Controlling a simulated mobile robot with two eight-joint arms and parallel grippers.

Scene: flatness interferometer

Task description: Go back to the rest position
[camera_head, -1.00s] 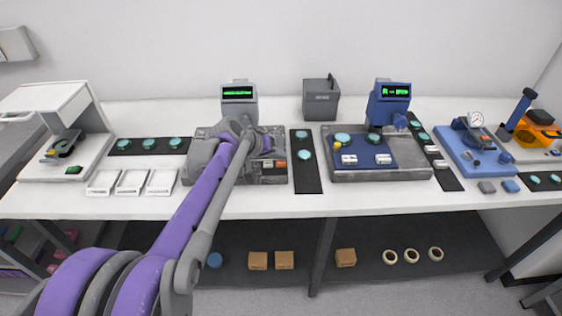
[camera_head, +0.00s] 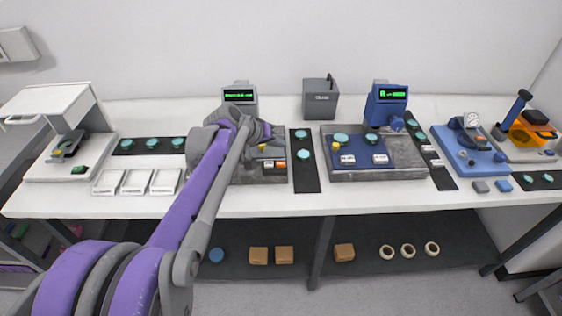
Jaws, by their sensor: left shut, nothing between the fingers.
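My left arm, purple and grey, reaches from the lower left over the white bench (camera_head: 225,207). Its gripper (camera_head: 262,130) is above the grey interferometer station (camera_head: 260,178) and is shut and empty. The arm covers the left part of that station. The station's display (camera_head: 239,95) with green text stands behind the gripper. My right gripper is not in view.
A black strip with teal discs (camera_head: 304,175) lies right of the station. A blue-topped station (camera_head: 366,164) stands further right. Three white trays (camera_head: 137,182) lie left of the arm, near a white cabinet-like device (camera_head: 50,105). A grey bin (camera_head: 320,105) stands behind.

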